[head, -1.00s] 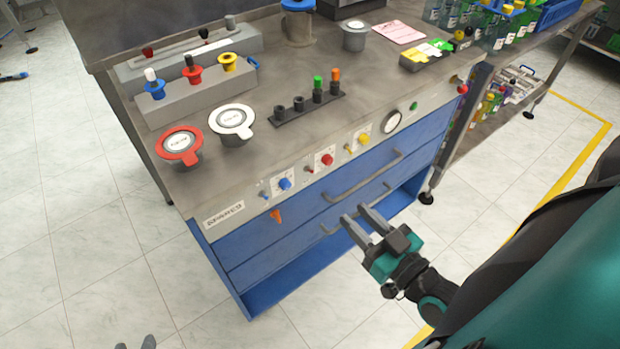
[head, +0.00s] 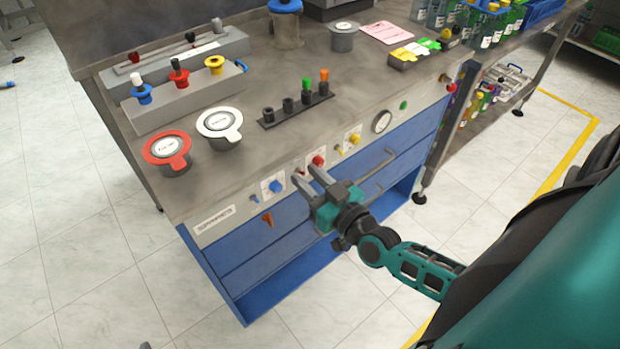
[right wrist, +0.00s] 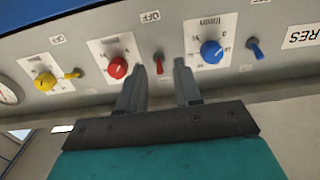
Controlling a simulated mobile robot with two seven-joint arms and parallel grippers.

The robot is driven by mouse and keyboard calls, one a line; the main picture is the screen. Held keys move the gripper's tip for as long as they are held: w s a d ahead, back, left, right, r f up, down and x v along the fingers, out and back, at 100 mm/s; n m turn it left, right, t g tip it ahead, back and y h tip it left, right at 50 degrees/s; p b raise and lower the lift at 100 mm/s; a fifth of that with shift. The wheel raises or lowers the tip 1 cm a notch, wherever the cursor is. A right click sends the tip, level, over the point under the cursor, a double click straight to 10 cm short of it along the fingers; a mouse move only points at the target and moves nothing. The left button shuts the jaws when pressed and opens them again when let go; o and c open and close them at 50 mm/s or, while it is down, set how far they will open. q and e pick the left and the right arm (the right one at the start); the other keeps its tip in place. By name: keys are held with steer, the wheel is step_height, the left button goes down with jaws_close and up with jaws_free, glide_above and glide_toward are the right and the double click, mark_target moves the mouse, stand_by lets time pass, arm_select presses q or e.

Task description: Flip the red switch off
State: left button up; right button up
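The red switch (right wrist: 159,62) is a small toggle on the grey front panel, beside the red knob (right wrist: 117,68). An OFF label (right wrist: 149,16) shows above it in the right wrist view. My right gripper (right wrist: 160,68) is open, its fingers pointing at the panel. In that view the switch shows in the gap between the fingertips; I cannot tell any contact. In the head view my right gripper (head: 303,170) is just in front of the panel, below the red knob (head: 318,160), and mostly hides the switch. Only a sliver of my left gripper (head: 145,346) shows at the bottom edge.
A blue knob (right wrist: 211,50) and blue switch (right wrist: 253,47) sit on one side, a yellow knob (right wrist: 45,81) and yellow switch (right wrist: 73,74) on the other. Drawer handles (head: 378,168) stick out below the panel. An orange part (head: 267,219) is on the blue front.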

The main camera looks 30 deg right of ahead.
steer(key=shift+c, duration=0.2)
jaws_close()
